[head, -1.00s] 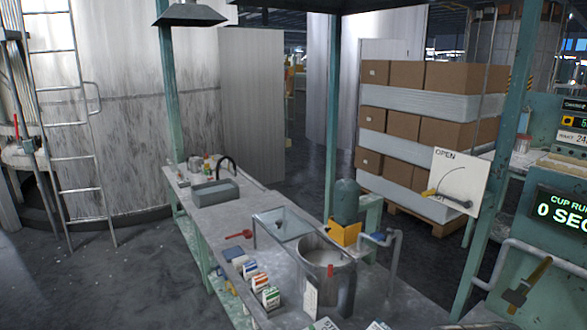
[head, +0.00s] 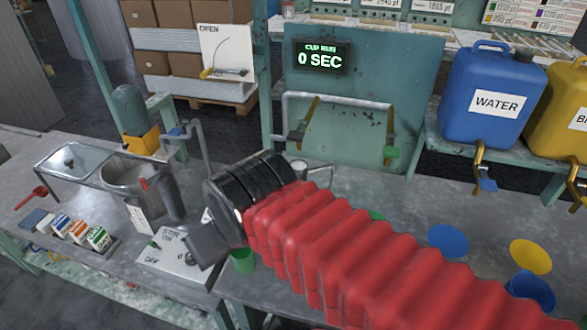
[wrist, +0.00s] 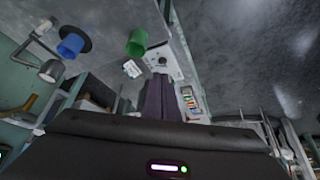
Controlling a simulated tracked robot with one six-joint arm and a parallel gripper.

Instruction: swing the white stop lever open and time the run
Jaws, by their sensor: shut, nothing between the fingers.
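A white board marked OPEN (head: 228,55) stands at the back in the head view, with an arc drawn on it. A lever (head: 226,72) with a yellow end lies roughly level across its lower part; I cannot tell whether it is the white stop lever. The CUP RUN display (head: 321,58) reads 0 SEC. A small pale cup (head: 299,168) shows behind my arm, its lower part hidden. My gripper (head: 196,256) is shut and empty over the bench near the STIR switch panel (head: 168,262), well short of the board. Its closed fingers (wrist: 164,98) also show in the wrist view.
A steel pot (head: 137,182) and several small cartons (head: 80,230) stand left on the bench. A green cup (head: 244,260) is beside my arm. Blue (head: 490,100) and yellow (head: 563,110) jugs stand at right. Pipes (head: 335,97) rise behind the bench.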

